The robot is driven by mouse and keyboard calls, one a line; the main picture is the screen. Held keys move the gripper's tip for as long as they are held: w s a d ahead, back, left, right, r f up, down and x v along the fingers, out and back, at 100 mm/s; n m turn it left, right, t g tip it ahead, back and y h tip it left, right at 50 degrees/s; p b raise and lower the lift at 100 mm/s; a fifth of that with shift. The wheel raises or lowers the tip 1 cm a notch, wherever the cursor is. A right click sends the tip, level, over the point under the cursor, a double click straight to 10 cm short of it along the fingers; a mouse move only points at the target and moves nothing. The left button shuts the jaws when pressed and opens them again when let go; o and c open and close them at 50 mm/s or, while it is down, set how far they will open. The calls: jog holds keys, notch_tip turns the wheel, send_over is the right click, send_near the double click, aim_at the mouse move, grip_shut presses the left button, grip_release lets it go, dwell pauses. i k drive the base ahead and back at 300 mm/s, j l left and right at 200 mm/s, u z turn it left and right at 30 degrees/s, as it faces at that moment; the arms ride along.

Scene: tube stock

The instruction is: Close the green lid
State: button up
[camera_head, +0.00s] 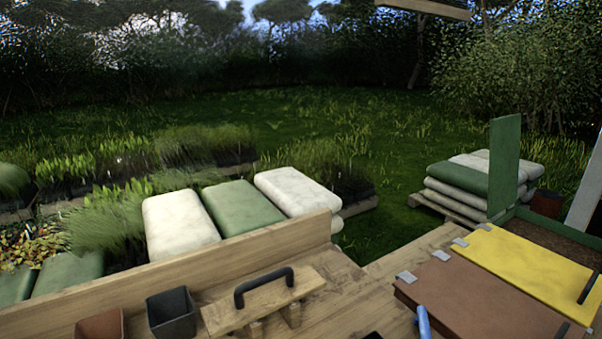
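The green lid (505,166) stands open and upright at the right, at the back of a box with hinged lids. The open compartment beside it shows a dark brown inside (548,243). A yellow lid (533,272) and a brown lid (486,298) lie flat and closed in front of it, each with a dark handle near its right edge. My gripper is not in view.
A wooden bench (340,290) holds a wooden board with a black handle (265,287), a dark pot (171,312) and a brown pot (101,325). A blue rod-like object (423,322) stands by the brown lid. Stacked sacks (458,189) lie behind the green lid.

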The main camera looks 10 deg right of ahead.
aim_at(505, 132)
jog(key=z, duration=1.3)
jog(key=u, duration=0.4)
jog(key=i+l+u, duration=0.25)
jog(key=l+u, duration=0.2)
jog(key=l, duration=0.15)
jog(key=i+l+u, duration=0.1)
jog(key=l+u, duration=0.15)
jog(key=l, duration=0.05)
